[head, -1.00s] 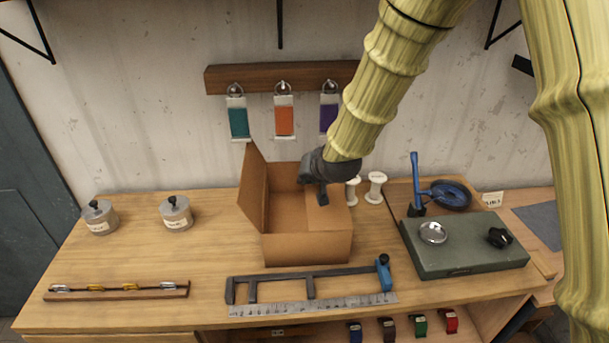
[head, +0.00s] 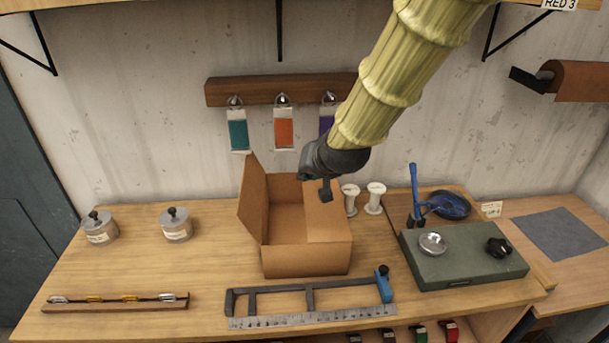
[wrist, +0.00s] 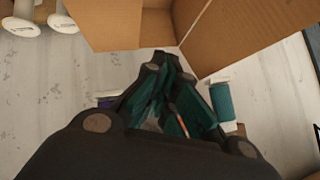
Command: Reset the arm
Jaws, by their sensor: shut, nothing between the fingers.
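My gripper (head: 326,190) hangs from my arm above the right side of the open cardboard box (head: 305,262) in the head view. It is dark grey and shut, with nothing between the fingers. In the wrist view, my gripper (wrist: 160,68) points toward the box (wrist: 110,22), whose flaps and walls show at the top. The fingers are apart from the box as far as I can tell. My arm covers part of the rack and the purple swatch behind it.
A wooden rack (head: 262,90) with hanging colour swatches is on the wall. White spools (head: 374,198) stand right of the box. A green-grey block (head: 463,262) with knobs sits further right. A blue-handled frame tool (head: 310,297) and ruler lie in front. Lidded tins (head: 176,225) stand left.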

